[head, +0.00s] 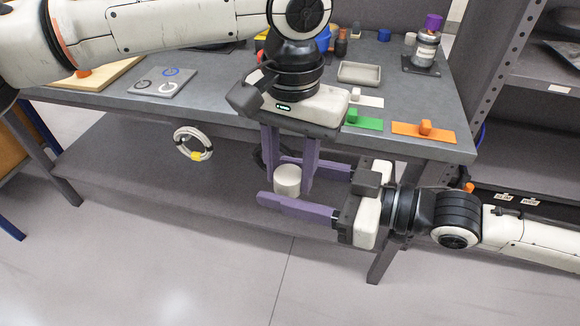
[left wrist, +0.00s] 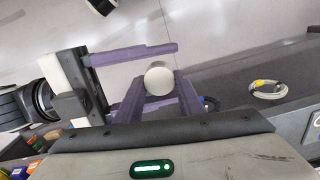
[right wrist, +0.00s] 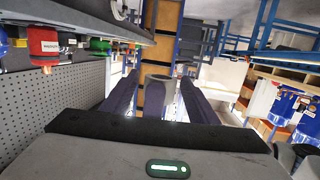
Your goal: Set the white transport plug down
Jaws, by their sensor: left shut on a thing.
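The white transport plug (head: 287,180) is a short pale cylinder in front of the workbench edge, in the air. My left gripper (head: 289,176) points down from above and is shut on the plug, one purple finger on each side. My right gripper (head: 272,181) reaches in from the right with its fingers wide apart, one on the far side and one on the near side of the plug. In the left wrist view the plug (left wrist: 159,78) shows round between the fingers. In the right wrist view the plug (right wrist: 158,84) shows between the open right fingers; contact there cannot be told.
The grey workbench (head: 220,108) carries a green block on a plate (head: 365,120), an orange one (head: 424,130), a shallow tray (head: 359,73) and a grey pad with rings (head: 163,82). A coiled white cable (head: 193,145) shows below the bench top. Shelving stands at right.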

